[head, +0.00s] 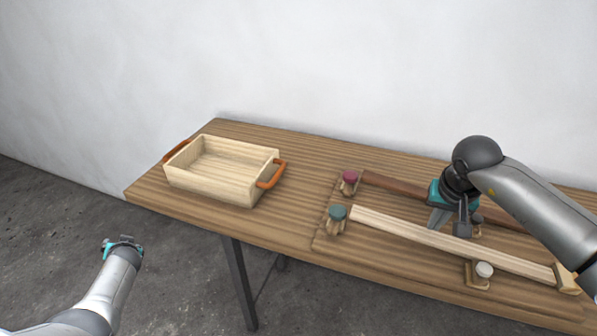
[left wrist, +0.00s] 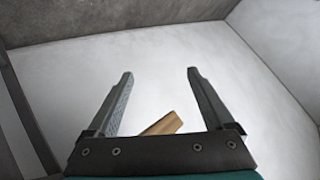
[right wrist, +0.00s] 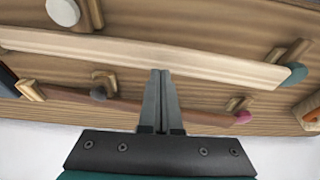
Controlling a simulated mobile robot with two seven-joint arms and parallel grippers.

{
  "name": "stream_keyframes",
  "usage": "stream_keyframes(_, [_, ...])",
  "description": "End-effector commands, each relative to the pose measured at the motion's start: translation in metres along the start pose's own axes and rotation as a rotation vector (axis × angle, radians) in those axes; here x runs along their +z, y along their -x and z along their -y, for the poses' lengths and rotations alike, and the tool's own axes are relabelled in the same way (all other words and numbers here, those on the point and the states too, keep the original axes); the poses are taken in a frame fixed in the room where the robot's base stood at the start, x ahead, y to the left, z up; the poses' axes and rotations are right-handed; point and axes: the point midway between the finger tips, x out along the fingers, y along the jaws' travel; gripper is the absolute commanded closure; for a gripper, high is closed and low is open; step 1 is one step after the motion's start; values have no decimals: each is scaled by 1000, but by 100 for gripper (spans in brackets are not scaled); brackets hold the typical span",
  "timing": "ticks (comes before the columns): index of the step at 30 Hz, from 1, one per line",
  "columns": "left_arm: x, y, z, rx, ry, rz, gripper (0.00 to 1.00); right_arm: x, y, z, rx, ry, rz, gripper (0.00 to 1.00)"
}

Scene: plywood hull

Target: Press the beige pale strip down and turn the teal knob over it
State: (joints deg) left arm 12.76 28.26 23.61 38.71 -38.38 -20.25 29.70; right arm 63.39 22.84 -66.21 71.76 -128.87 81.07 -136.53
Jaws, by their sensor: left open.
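The beige pale strip (head: 430,234) runs across the board, its right end at a wooden block (head: 568,279). Its left end lies beside the teal knob (head: 337,213), which sits on a small wooden post. In the right wrist view the strip (right wrist: 120,50) looks slightly bowed, and its end lies close to the teal knob (right wrist: 294,74). My right gripper (head: 437,222) is shut and empty, pointing down at the strip's middle; its fingertips (right wrist: 161,72) overlap the strip's edge, and I cannot tell whether they touch. My left gripper (head: 123,243) is open and empty, left of the table.
A dark brown strip (head: 395,187) lies behind the pale one, with a maroon knob (head: 350,177) at its left end. A white knob (head: 484,269) stands in front of the pale strip. A wooden tray (head: 212,185) with orange handles stands at the table's left.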

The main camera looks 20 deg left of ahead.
Motion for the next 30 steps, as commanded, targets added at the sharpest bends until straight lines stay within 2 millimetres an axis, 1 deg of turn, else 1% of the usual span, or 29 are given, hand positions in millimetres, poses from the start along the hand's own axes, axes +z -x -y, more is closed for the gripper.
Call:
stream_keyframes(1, [-30, -2, 15, -27, 31, -46, 14, 0, 0, 0, 0, 0, 0, 100])
stream_keyframes(2, [-47, -2, 24, -42, 51, -72, 14, 0, 0, 0, 0, 0, 0, 100])
stream_keyframes(3, [-68, -1, 34, -62, 79, -104, 14, 0, 0, 0, 0, 0, 0, 100])
stream_keyframes(5, [-100, 2, 51, -89, 133, -152, 14, 0, 0, 0, 0, 0, 0, 100])
stream_keyframes(6, [-121, 4, 62, -108, 178, -182, 14, 0, 0, 0, 0, 0, 0, 100])
stream_keyframes(8, [-154, 11, 76, -131, 266, -225, 14, 0, 0, 0, 0, 0, 0, 100])
stream_keyframes(9, [-176, 17, 85, -141, 341, -253, 14, 0, 0, 0, 0, 0, 0, 100])
stream_keyframes(11, [-209, 28, 94, -148, 479, -289, 14, 0, 0, 0, 0, 0, 0, 100])
stream_keyframes(12, [-229, 37, 95, -143, 586, -307, 14, 0, 0, 0, 0, 0, 0, 100])
stream_keyframes(14, [-255, 50, 94, -126, 741, -321, 14, 0, 0, 0, 0, 0, 0, 100])
stream_keyframes(15, [-270, 59, 90, -108, 844, -325, 14, 0, 0, 0, 0, 0, 0, 100])
stream_keyframes(17, [-291, 72, 80, -73, 997, -321, 14, 0, 0, 0, 0, 0, 0, 100])
stream_keyframes(18, [-305, 82, 73, -45, 1098, -315, 14, 0, 0, 0, 0, 0, 0, 100])
stream_keyframes(20, [-323, 97, 58, 3, 1245, -291, 14, 0, 0, 0, 0, 0, 0, 100])
stream_keyframes(21, [-335, 108, 48, 38, 1341, -271, 14, 0, 0, 0, 0, 0, 0, 100])
stream_keyframes(23, [-351, 126, 29, 93, 1480, -226, 14, 0, 0, 0, 0, 0, 0, 100])
stream_keyframes(24, [-362, 138, 15, 132, 1568, -189, 14, 0, 0, 0, 0, 0, 0, 100])
stream_keyframes(26, [-375, 158, -8, 190, 1693, -116, 14, 0, 0, 0, 0, 0, 0, 100])
stream_keyframes(27, [-383, 173, -25, 229, 1772, -58, 14, 0, 0, 0, 0, 0, 0, 100])
stream_keyframes(29, [-391, 195, -51, 279, 1875, 43, 14, 0, 0, 0, 0, 0, 0, 100])
stream_keyframes(30, [-395, 210, -68, 306, 1935, 116, 14, 0, 0, 0, 0, 0, 0, 100])
